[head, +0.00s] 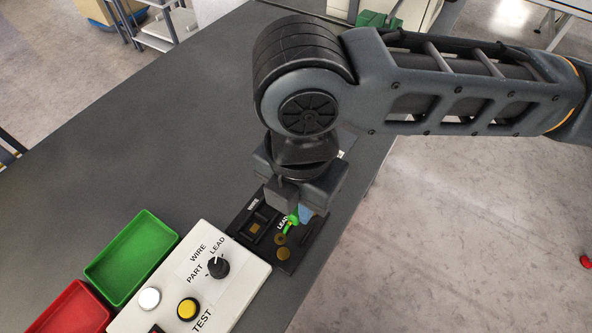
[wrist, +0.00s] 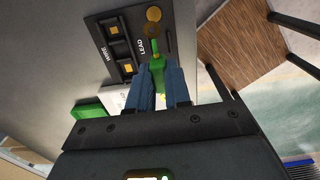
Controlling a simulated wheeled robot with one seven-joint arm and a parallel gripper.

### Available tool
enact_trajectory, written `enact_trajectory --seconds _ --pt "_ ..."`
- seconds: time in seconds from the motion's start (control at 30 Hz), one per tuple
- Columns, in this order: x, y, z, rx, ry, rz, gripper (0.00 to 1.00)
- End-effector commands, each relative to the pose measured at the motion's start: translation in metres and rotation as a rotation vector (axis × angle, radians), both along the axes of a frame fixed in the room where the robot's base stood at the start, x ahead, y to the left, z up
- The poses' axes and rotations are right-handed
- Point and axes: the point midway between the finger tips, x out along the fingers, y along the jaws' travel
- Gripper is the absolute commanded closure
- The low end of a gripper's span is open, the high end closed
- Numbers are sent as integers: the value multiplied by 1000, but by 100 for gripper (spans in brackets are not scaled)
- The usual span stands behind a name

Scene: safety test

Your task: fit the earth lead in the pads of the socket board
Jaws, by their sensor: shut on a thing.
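The black socket board (head: 303,249) lies on the grey table, partly under my gripper. Its LEAD side has two round brass pads (head: 283,254); they also show in the wrist view (wrist: 153,14). Its WIRE side has square slots with brass inside (wrist: 113,30). My gripper (head: 300,214) points down over the LEAD side, its blue fingers shut on the green earth lead (head: 293,218). In the wrist view the lead (wrist: 157,66) sticks out between the fingertips (wrist: 160,80) towards the pads. Whether its end touches a pad I cannot tell.
A white tester box (head: 235,275) with a knob, a yellow TEST button and a white button stands beside the board. A green tray (head: 131,258) and a red tray (head: 72,310) lie left of it.

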Motion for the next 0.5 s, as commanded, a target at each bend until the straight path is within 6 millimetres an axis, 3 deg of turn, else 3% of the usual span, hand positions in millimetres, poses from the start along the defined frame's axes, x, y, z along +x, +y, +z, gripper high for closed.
enact_trajectory --seconds 0.5 --pt "0 0 -32 0 0 0 100"
